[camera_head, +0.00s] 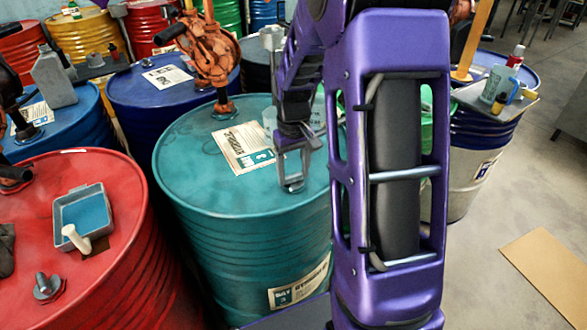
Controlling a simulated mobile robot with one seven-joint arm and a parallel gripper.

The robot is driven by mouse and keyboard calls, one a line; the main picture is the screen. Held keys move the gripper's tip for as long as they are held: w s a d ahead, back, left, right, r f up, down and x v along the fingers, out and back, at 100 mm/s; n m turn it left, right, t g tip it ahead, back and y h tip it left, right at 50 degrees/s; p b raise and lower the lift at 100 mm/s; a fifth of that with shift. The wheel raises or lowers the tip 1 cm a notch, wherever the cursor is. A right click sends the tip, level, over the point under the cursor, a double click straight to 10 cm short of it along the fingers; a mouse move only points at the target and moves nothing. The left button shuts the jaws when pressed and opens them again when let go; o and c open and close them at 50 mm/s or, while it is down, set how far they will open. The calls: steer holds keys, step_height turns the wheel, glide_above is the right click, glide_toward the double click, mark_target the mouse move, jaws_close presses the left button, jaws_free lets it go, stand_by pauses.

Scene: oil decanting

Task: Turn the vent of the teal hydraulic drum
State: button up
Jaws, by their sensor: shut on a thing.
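The teal hydraulic drum (187,168) stands upright in the middle of the head camera view. A paper label (243,147) lies on its lid. My gripper (292,186) points down at the right part of this lid, with its fingertips low at the surface. It is shut on the vent, which is mostly hidden between the fingers, so its angle cannot be told. My purple arm covers the drum's right side.
An orange hand pump (212,50) rises at the lid's back edge. Blue drums (150,95) stand behind. Floor at right is open around a cardboard sheet (550,275).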

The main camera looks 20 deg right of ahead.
mark_target(293, 174)
steer(key=shift+n, duration=0.9)
steer(key=o, duration=1.4)
steer(key=shift+r, duration=0.1)
step_height(293, 174, up, 17)
steer(key=p, duration=0.2)
steer(key=shift+r+p, duration=0.15)
steer(key=shift+p, duration=0.2)
